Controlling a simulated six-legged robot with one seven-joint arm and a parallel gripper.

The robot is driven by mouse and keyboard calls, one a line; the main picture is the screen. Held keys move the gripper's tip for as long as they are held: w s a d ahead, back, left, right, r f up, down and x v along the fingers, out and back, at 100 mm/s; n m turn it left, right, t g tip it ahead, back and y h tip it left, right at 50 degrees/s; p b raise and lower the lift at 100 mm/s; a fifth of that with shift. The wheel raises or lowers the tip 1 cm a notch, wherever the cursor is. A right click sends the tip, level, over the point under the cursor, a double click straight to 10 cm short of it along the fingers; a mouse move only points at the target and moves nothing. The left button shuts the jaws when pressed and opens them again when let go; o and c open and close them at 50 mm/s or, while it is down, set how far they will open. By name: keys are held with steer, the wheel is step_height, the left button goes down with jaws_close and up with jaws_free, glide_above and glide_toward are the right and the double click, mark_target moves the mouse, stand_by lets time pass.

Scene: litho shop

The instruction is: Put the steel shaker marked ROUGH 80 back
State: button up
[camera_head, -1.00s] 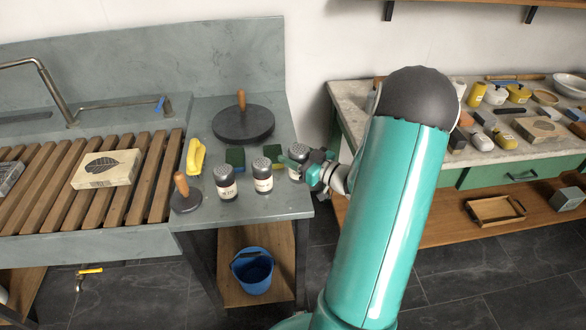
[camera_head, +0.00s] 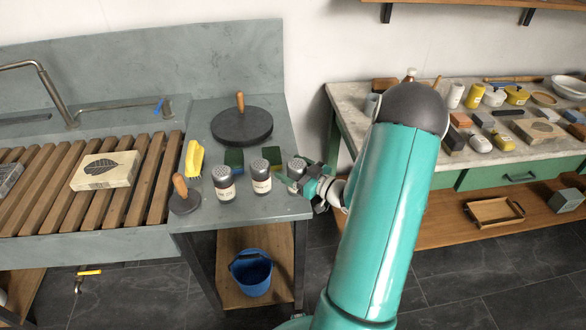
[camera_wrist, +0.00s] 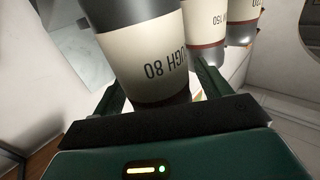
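The steel shaker marked ROUGH 80 (camera_wrist: 142,50) fills the middle of the wrist view, with a cream label and dark bands. Its lettering shows upside down there. In the head view its grey top (camera_head: 297,164) shows at the right end of the shaker row, partly hidden by my gripper (camera_head: 306,182). My gripper (camera_wrist: 160,92) has a finger on each side of the shaker, and a narrow gap shows by the right finger. The fingers look open around it. The shaker stands at the right edge of the grey stone counter (camera_head: 255,207).
Two similar shakers, one (camera_head: 223,182) and another (camera_head: 260,175), stand just left. Green pads (camera_head: 234,158), a round black slab (camera_head: 242,126) and a yellow brush (camera_head: 194,157) are near. A crowded worktable (camera_head: 350,98) stands right.

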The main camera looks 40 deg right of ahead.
steer(key=shift+r, duration=0.1)
steer(key=shift+s+d, duration=0.1)
steer(key=shift+s, duration=0.1)
steer(key=s+d, duration=0.2)
steer(key=s, duration=0.9)
steer(key=shift+s, duration=0.15)
